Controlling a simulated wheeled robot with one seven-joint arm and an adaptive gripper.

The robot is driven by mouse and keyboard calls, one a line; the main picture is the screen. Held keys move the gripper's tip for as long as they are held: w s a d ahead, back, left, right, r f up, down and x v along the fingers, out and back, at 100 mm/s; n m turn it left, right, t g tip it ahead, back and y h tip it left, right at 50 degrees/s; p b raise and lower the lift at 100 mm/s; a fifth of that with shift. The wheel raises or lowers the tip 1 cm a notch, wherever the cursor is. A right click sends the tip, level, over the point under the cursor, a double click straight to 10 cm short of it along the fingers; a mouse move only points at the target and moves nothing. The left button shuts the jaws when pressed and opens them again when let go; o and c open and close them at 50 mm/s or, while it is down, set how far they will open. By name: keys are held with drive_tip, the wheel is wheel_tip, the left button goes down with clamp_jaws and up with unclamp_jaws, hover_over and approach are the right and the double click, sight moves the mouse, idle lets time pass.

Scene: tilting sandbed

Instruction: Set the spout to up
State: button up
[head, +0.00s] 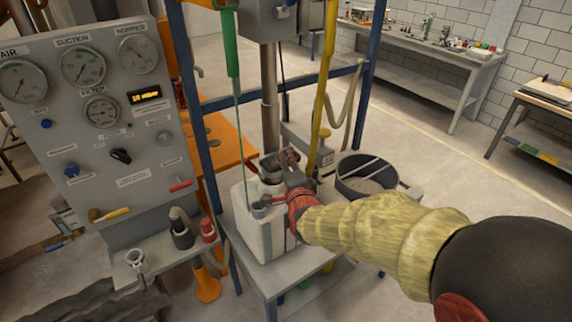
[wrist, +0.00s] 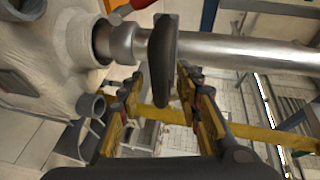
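A steel pipe (head: 270,90) comes down to a pale vessel (head: 246,222) on a small stand; in the wrist view the pipe (wrist: 240,52) runs sideways into the vessel (wrist: 50,50). A dark elongated part (wrist: 164,58) sits across the pipe by a metal collar (wrist: 121,44). It may be the spout, but I cannot tell for sure. My gripper (wrist: 160,78) has its fingers apart, one on each side of this part's lower end. Contact is not clear. In the head view my gripper (head: 287,168) is beside the pipe's foot, and my wrist hides part of the vessel.
A gauge panel (head: 95,110) stands at the left. Blue frame posts (head: 198,110), a green-handled rod (head: 230,50) and a yellow hose (head: 323,90) surround the pipe. A round dark-rimmed pan (head: 366,177) is right of the vessel. Open floor lies at the right.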

drive_tip(key=shift+w, duration=0.4)
drive_tip(key=shift+f, duration=0.1)
clamp_jaws()
idle(0.7)
